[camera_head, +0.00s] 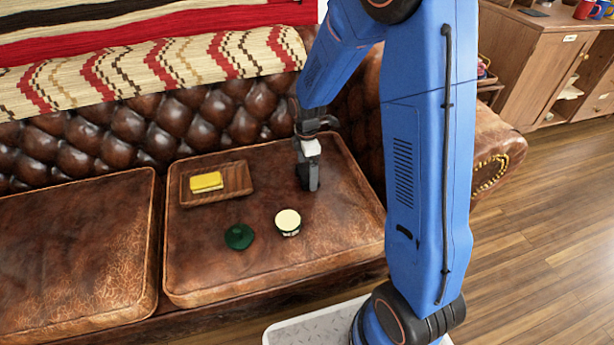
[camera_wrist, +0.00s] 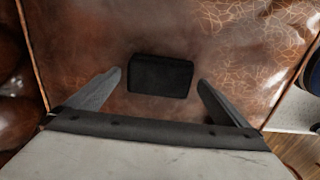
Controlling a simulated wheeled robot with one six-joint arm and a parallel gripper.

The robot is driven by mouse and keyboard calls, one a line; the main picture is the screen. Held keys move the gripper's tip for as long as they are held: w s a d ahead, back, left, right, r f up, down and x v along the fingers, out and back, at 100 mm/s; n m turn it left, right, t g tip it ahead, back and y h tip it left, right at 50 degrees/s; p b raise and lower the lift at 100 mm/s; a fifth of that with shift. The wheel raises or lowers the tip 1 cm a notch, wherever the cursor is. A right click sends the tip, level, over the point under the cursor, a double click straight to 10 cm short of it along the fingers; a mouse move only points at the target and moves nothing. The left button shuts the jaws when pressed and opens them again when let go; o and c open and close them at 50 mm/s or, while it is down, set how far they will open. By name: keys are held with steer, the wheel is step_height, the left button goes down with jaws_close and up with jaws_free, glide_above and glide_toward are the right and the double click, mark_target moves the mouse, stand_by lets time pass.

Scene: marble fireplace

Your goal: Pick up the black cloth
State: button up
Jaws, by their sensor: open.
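The black cloth (camera_wrist: 160,75) shows in the wrist view as a small dark folded block on the brown leather seat cushion. My gripper (camera_wrist: 159,82) is open, with one grey finger on each side of the cloth and gaps between fingers and cloth. I cannot tell how high the fingertips are above the cushion. In the head view my gripper (camera_head: 309,178) points down over the right seat cushion (camera_head: 335,235). There I cannot tell the cloth apart from the dark gripper.
A brown tray (camera_head: 238,181) with a yellow block (camera_head: 206,182) lies left of my gripper. A dark green object (camera_head: 239,237) and a cream-topped round container (camera_head: 288,222) sit nearer the front. The tufted backrest (camera_head: 130,130) rises behind. The left cushion (camera_head: 75,255) is bare.

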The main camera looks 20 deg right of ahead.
steer(key=shift+c, duration=0.6)
steer(key=c, duration=0.8)
